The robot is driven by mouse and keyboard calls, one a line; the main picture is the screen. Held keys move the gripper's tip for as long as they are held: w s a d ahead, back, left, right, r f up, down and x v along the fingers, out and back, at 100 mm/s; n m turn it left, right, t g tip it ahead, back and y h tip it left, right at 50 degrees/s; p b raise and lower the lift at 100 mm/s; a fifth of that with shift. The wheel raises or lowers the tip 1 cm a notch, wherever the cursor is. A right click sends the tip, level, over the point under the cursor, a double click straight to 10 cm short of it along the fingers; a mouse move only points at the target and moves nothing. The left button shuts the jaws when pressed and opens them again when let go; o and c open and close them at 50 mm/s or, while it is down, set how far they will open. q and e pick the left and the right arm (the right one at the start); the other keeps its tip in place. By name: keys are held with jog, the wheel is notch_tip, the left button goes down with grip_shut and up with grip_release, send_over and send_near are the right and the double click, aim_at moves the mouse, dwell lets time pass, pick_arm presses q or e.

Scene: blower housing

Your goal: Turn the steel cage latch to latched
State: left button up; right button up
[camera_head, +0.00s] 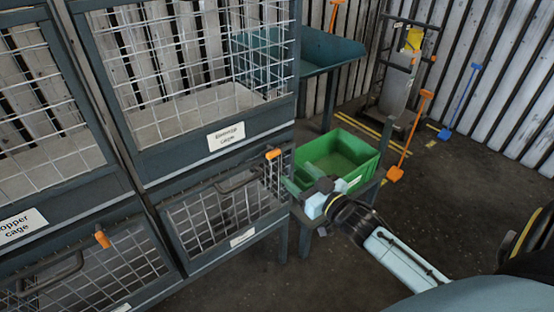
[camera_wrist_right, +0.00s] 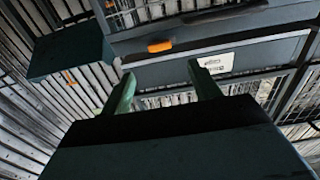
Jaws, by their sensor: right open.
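Two mesh cages with dark frames stand at the left and centre of the head view. The left one has a label ending in "opper cage" (camera_head: 20,225) and an orange latch handle (camera_head: 102,238). The nearer-centre cage has a label (camera_head: 226,136) I cannot read clearly, and an orange latch handle (camera_head: 273,154) at its frame's right end. My right gripper (camera_head: 318,197) is to the right of and below that handle, apart from it. In the right wrist view its open, empty fingers (camera_wrist_right: 163,78) point toward an orange handle (camera_wrist_right: 160,46) lying across the frame. My left gripper is not in view.
A green bin (camera_head: 355,155) on a stand is close beside my right gripper. A blue-green tray table (camera_head: 335,48) is behind it. An orange shovel (camera_head: 408,140), a blue shovel (camera_head: 460,100) and a trolley (camera_head: 400,75) are farther back.

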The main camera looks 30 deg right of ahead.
aim_at(275, 155)
jog(key=w, duration=0.3)
jog(key=w+b, duration=0.1)
jog(key=w, duration=0.2)
jog(key=w+b, duration=0.1)
jog(key=w, duration=0.2)
jog(key=shift+a+f, duration=0.1)
jog(key=shift+a, duration=0.25)
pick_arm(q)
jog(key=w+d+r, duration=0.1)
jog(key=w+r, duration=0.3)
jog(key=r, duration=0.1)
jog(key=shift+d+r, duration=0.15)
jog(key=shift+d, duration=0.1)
pick_arm(e)
jog(key=shift+w, duration=0.5)
jog(key=shift+c, duration=0.3)
jog(key=c, duration=0.9)
